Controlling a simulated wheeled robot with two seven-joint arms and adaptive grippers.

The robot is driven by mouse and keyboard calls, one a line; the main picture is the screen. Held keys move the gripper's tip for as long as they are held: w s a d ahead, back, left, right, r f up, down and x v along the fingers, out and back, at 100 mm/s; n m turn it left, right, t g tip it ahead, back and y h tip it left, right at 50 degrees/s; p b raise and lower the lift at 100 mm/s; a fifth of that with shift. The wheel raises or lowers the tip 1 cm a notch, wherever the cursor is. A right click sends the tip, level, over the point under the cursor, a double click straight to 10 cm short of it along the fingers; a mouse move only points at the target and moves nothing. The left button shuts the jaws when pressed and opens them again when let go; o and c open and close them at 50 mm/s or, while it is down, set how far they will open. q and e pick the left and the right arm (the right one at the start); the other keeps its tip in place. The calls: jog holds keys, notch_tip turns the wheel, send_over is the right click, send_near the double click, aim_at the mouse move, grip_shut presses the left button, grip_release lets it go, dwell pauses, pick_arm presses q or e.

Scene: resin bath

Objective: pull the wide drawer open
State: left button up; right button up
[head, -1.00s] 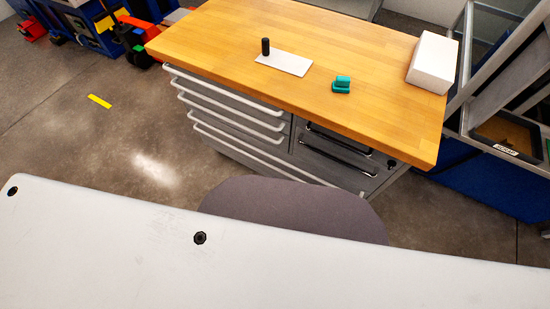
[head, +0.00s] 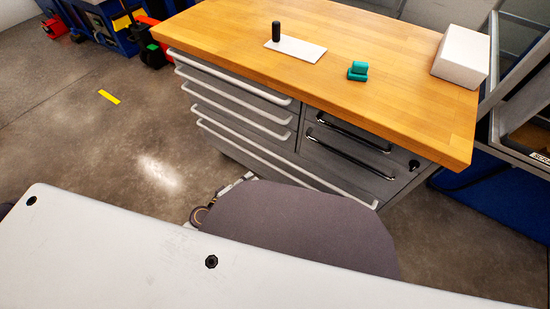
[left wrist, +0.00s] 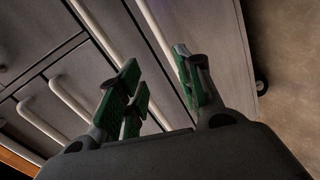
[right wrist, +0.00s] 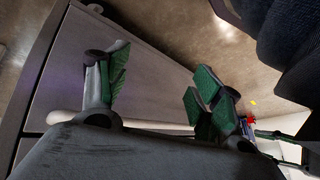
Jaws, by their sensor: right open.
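The wide drawer is the lowest in the grey cabinet. Its long pale handle (head: 250,148) runs across the front, and the drawer looks closed. In the left wrist view, my left gripper (left wrist: 155,78) is open with green pads. A long pale handle (left wrist: 158,38) runs between its fingers in the picture; I cannot tell whether they touch. In the right wrist view, my right gripper (right wrist: 162,78) is open and empty-looking before a grey drawer front (right wrist: 75,75). A pale bar (right wrist: 150,124) passes behind its fingers. In the head view the right gripper is hidden.
The wooden top (head: 390,85) carries a white plate (head: 305,53) with a black post (head: 276,32), a teal part (head: 358,71) and a white box (head: 460,55). A blue bin (head: 490,195) stands right.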

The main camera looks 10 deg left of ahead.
aim_at(270, 152)
pick_arm(q)
jog(key=shift+w+d+r+n+t+b, duration=0.1)
jog(key=shift+r+n+t+b, duration=0.4)
jog(key=shift+r, duration=0.4)
jog(key=shift+w+r+n+t+b, duration=0.2)
jog(key=shift+r+n+b, duration=0.25)
jog(key=shift+r+b, duration=0.35)
jog(key=shift+w+d+r+n+t+b, duration=0.1)
jog(key=shift+r+n+t+b, duration=0.35)
jog(key=shift+r, duration=0.55)
pick_arm(e)
jog(key=shift+w+a+r+t+y, duration=0.1)
jog(key=shift+a+r+t+y, duration=0.15)
jog(key=shift+r, duration=0.6)
jog(key=shift+w+a+r+t+y, duration=0.15)
jog(key=shift+a+r, duration=0.1)
jog(key=shift+r, duration=0.6)
jog(key=shift+s, duration=0.1)
